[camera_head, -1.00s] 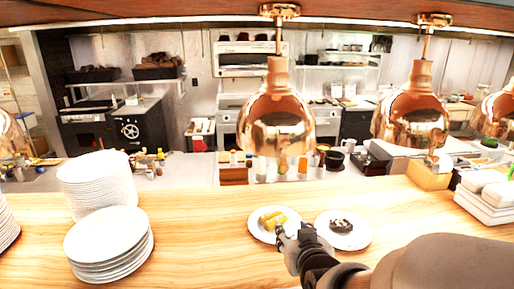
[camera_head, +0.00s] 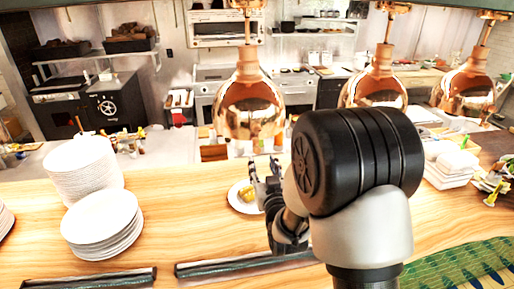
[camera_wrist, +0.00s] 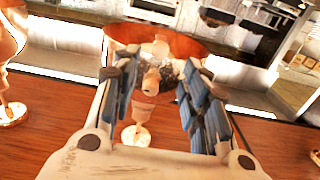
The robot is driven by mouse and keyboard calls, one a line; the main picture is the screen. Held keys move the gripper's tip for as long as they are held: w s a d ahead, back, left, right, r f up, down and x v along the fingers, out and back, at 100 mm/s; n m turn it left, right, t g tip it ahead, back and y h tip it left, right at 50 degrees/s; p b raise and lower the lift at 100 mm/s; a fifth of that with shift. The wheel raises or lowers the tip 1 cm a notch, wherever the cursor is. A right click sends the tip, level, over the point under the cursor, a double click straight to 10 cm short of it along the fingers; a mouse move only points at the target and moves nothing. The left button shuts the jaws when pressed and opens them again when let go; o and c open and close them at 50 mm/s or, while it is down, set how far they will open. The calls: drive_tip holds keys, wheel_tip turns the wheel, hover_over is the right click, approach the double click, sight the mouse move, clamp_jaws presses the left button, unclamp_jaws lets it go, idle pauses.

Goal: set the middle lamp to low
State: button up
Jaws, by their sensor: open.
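Several copper heat lamps hang over the counter. In the head view one hangs left of my arm (camera_head: 248,105), one hangs behind it (camera_head: 374,88), and one hangs further right (camera_head: 464,92). My gripper (camera_head: 264,166) is open and empty, below and slightly right of the left one of these. In the wrist view, which looks upside down, a copper lamp (camera_wrist: 185,42) lies beyond my open gripper (camera_wrist: 162,72), with its neck and stem between the fingers in the picture. I cannot tell which lamp is the middle one, nor its setting.
Stacked white plates (camera_head: 100,222) stand on the wooden counter (camera_head: 160,205) at left. A plate with yellow food (camera_head: 240,196) is beside my gripper. White dishes (camera_head: 450,165) are at right. A green patterned cloth (camera_head: 465,265) lies front right.

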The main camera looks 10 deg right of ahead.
sight(258, 151)
drive_tip(key=w+p, duration=0.1)
drive_tip(key=w, duration=0.8)
drive_tip(key=shift+w, duration=0.2)
drive_tip(key=shift+c, duration=0.2)
clamp_jaws()
